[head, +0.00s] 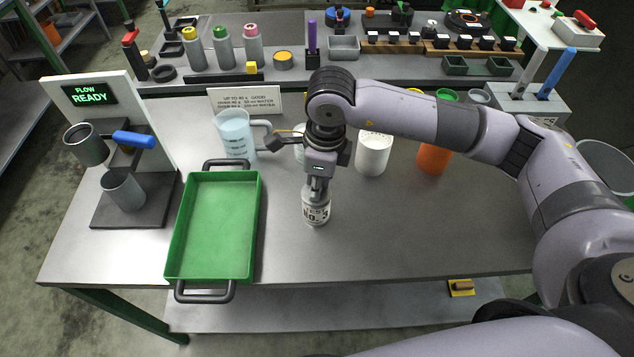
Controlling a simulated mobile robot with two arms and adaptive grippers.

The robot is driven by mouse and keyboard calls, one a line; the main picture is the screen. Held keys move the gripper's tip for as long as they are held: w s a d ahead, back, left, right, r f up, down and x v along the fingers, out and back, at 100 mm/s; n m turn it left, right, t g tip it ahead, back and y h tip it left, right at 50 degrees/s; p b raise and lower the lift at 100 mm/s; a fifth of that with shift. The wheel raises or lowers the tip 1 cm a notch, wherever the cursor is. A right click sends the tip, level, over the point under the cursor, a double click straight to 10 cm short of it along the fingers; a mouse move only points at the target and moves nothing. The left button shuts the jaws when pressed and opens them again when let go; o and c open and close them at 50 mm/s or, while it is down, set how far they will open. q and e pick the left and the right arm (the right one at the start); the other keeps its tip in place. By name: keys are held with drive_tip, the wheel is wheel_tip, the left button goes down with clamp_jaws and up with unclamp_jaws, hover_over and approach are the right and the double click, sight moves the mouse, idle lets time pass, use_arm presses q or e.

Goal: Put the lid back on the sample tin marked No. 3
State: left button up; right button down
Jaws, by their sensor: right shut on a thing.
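The sample tin (316,214) is a small white can with dark lettering that reads "No. 3". It stands upright on the grey table, right of the green tray. My right gripper (317,190) points straight down at the tin's top, with its fingers shut. The fingers hide most of what they hold; it appears to be the lid at the tin's mouth. I cannot tell whether the lid is seated on the rim. My left gripper is not in view.
The green tray (254,230) lies close left of the tin. A clear jug (234,135), a white tub (373,155) and an orange cup (433,160) stand behind. A flow stand (110,95) is at the left. The table's front right is clear.

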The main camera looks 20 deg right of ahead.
drive_tip(key=c, duration=1.4)
unclamp_jaws()
drive_tip(key=shift+o, duration=0.4)
drive_tip(key=o, duration=0.4)
drive_tip(key=shift+o, duration=0.2)
drive_tip(key=shift+r, duration=0.15)
drive_tip(key=shift+r+p, duration=1.5)
drive_tip(key=shift+r, duration=1.85)
